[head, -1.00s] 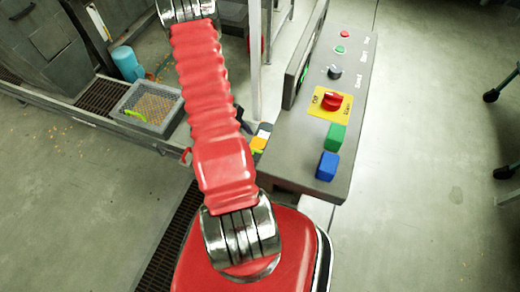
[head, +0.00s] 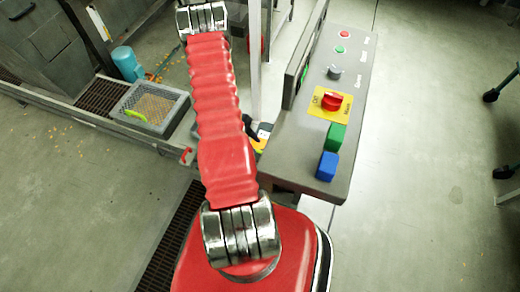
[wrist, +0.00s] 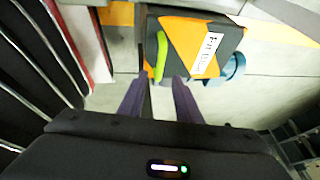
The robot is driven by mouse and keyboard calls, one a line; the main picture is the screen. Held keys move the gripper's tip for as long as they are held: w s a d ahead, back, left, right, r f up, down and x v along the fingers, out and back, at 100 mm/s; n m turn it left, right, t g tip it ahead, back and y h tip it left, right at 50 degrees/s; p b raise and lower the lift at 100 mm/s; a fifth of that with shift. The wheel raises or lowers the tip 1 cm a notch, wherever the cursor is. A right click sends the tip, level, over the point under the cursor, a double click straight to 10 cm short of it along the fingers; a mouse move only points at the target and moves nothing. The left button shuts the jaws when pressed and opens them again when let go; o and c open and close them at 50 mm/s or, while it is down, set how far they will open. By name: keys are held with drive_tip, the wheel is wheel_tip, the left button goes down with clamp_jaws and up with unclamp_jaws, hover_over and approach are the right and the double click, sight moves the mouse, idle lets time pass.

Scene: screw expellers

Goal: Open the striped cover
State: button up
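The striped cover (wrist: 222,42) is orange and black with a white printed label, and it lies near the top of the wrist view. A bright green handle (wrist: 162,55) stands along its left side. My gripper (wrist: 158,82) is open, with two dark purple fingers spread apart. The handle shows just beyond the gap between the fingertips, and nothing is held. I cannot tell how far apart in depth they are. In the head view, my arm and the console hide most of this area.
A grey control console (head: 318,110) with a red knob and green and blue blocks stands right of my arm. A grey bin (head: 150,107) with a green handle and a blue cylinder (head: 127,63) are at left. The floor at right is largely clear.

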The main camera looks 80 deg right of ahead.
sight(260, 152)
drive_tip(key=shift+x, duration=3.3)
clamp_jaws()
drive_tip(key=shift+d, duration=0.1)
drive_tip(key=shift+r, duration=0.1)
